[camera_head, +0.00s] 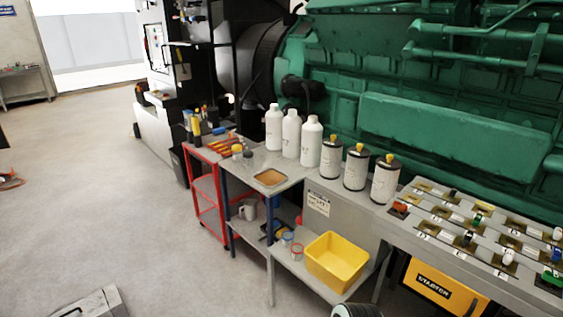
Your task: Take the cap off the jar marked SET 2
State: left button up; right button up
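No marking SET 2 can be read at this size, so I cannot tell which container is the jar. Two small jars stand on the bench top, one with a yellow cap (237,151) and a darker one (248,154) beside it. On the lower shelf are two more small jars, one with a bluish top (287,239) and one with a reddish top (297,252). Neither of my grippers is in view.
Three white bottles (291,134) and several pale canisters (356,168) with dark tops line the bench (290,172) before a green engine (450,130). A yellow bin (336,262) sits below. A red cart (207,190) stands left. The floor at left is mostly clear.

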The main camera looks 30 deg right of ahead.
aim_at(238, 156)
jog(key=i+z, duration=0.25)
jog(key=z, duration=0.2)
jog(key=i+j+z, duration=0.2)
jog(key=z, duration=0.2)
jog(key=i+j+z, duration=0.2)
jog(key=z, duration=0.25)
jog(key=i+j+z, duration=0.35)
jog(key=j, duration=0.3)
jog(key=i+j+z, duration=0.15)
jog(key=j, duration=0.2)
jog(key=i+j, duration=0.15)
jog(key=j, duration=0.2)
jog(key=i+j, duration=0.15)
jog(key=j, duration=0.2)
jog(key=i+j, duration=0.15)
jog(key=j, duration=0.25)
jog(key=i+j+z, duration=0.1)
jog(key=j, duration=0.25)
jog(key=i+j, duration=0.2)
jog(key=j, duration=0.15)
jog(key=i+j, duration=0.1)
jog(key=j, duration=0.3)
jog(key=i+j, duration=0.15)
jog(key=j, duration=0.2)
jog(key=z, duration=0.05)
